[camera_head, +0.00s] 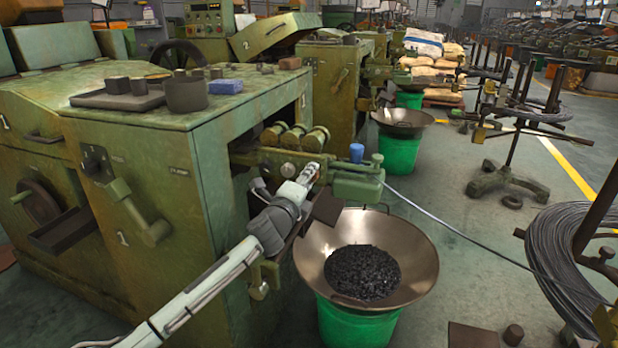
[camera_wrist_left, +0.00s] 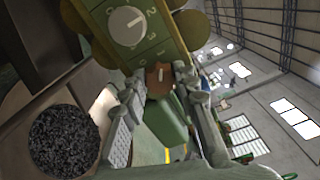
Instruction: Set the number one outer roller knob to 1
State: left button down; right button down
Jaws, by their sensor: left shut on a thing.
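The green roller unit (camera_head: 345,182) juts from the side of the machine marked 1, with several brass rollers (camera_head: 297,138) on top. My left gripper (camera_head: 313,175) is at its front face. In the left wrist view the fingers (camera_wrist_left: 158,88) are shut on a small brown knob (camera_wrist_left: 159,77) on the green panel, taken as the outer roller knob; the fingers hide its sides and any setting marks around it. A pale round dial (camera_wrist_left: 126,25) with a pointer and figures beside it is uncovered above. It also shows in the head view (camera_head: 289,170). My right gripper is out of view.
A wide metal pan (camera_head: 420,258) with dark small parts (camera_head: 362,272) sits on a green bucket (camera_head: 352,324) below the gripper. Wire (camera_head: 455,230) runs right to a coil (camera_head: 565,255).

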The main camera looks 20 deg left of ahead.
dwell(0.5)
pick_arm(q)
jog(key=c, duration=1.2)
grip_release()
jog(key=shift+o, duration=0.2)
jog(key=shift+s, duration=0.1)
jog(key=s, duration=1.2)
jog(key=shift+a, duration=0.25)
